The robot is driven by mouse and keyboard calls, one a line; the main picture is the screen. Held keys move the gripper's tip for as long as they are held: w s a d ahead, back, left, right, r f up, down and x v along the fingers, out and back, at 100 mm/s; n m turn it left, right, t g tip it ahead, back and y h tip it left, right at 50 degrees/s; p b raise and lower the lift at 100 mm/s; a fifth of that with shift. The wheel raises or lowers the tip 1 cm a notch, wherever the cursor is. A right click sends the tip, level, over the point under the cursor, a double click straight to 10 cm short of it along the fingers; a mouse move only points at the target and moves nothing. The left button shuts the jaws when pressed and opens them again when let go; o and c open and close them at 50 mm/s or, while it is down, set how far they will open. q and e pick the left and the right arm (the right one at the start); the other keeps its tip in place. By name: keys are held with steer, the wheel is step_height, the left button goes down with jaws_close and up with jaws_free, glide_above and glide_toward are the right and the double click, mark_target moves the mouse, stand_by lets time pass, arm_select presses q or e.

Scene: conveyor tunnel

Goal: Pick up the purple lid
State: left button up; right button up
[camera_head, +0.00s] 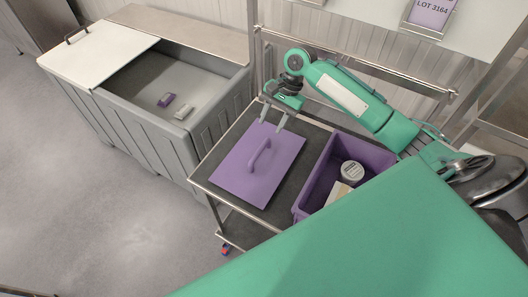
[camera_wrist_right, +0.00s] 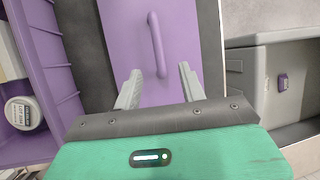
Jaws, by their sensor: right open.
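The purple lid (camera_head: 245,178) lies flat on the dark top of a metal cart, with a raised purple handle (camera_head: 260,155) across its middle. In the right wrist view the lid (camera_wrist_right: 187,50) and its handle (camera_wrist_right: 157,45) show ahead of the fingers. My right gripper (camera_head: 273,122) is open and empty above the lid's far edge. In the right wrist view my right gripper (camera_wrist_right: 159,88) has its fingers apart, with the near end of the handle between or just beyond their tips. My left gripper is not in view.
A purple bin (camera_head: 313,180) stands on the cart right of the lid, holding a white round container (camera_head: 352,171) and a pale box (camera_head: 338,191). A large grey bin (camera_head: 150,127) with a partly open top stands left, with small items inside. Metal rails (camera_head: 350,65) run behind the cart.

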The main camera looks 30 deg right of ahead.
mark_target(260, 149)
steer(key=x, duration=0.3)
steer(key=p+x, duration=0.1)
steer(key=x, duration=0.2)
steer(key=shift+s+a+r, duration=0.1)
steer(key=shift+s+a, duration=0.05)
steer(key=shift+a, duration=0.15)
steer(key=shift+f, duration=0.3)
steer(key=shift+f+p, duration=0.25)
steer(key=shift+p, duration=0.1)
steer(key=p+x, duration=0.2)
steer(key=x, duration=0.2)
steer(key=shift+f, duration=0.1)
steer(key=shift+a+f, duration=0.1)
steer(key=shift+f, duration=0.3)
arm_select(q)
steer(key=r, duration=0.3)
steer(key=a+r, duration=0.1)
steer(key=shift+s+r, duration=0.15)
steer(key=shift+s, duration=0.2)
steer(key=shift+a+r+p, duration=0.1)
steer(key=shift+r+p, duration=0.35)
steer(key=shift+p, duration=0.15)
arm_select(e)
steer(key=shift+f, duration=0.2)
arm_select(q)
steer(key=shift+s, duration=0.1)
arm_select(e)
jaws_close()
